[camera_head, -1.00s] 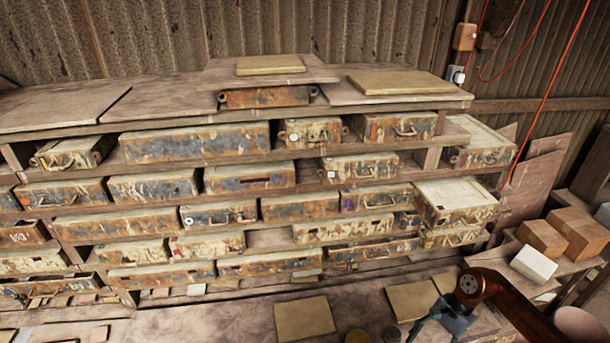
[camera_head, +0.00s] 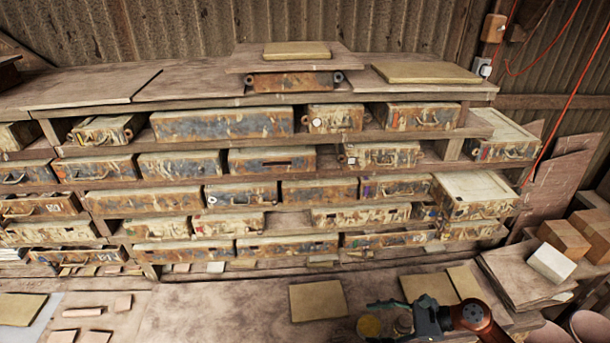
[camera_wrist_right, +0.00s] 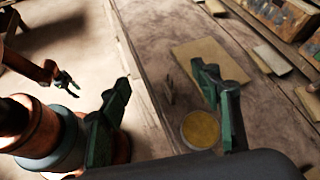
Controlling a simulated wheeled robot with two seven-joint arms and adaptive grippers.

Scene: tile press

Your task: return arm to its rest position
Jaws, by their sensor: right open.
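My right gripper (camera_head: 395,316) is at the bottom right of the head view, low over the front bench, with its arm coming in from the right. The right wrist view shows its two green fingers (camera_wrist_right: 160,78) spread wide with nothing held between them. A round yellow-topped tin (camera_head: 369,326) lies close to the gripper in the head view; it also shows beside the right-hand finger in the wrist view (camera_wrist_right: 200,130). What looks like my left gripper (camera_wrist_right: 68,82) is small at the left of the wrist view, over the floor; its jaws are too small to judge.
A tan square tile (camera_head: 318,301) lies on the bench (camera_head: 220,310), left of the gripper. More tiles (camera_head: 430,287) lie just behind it. Shelves of rusty drawers (camera_head: 222,124) stand behind the bench. Stacked boards (camera_head: 520,275) and boxes (camera_head: 563,237) are at the right.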

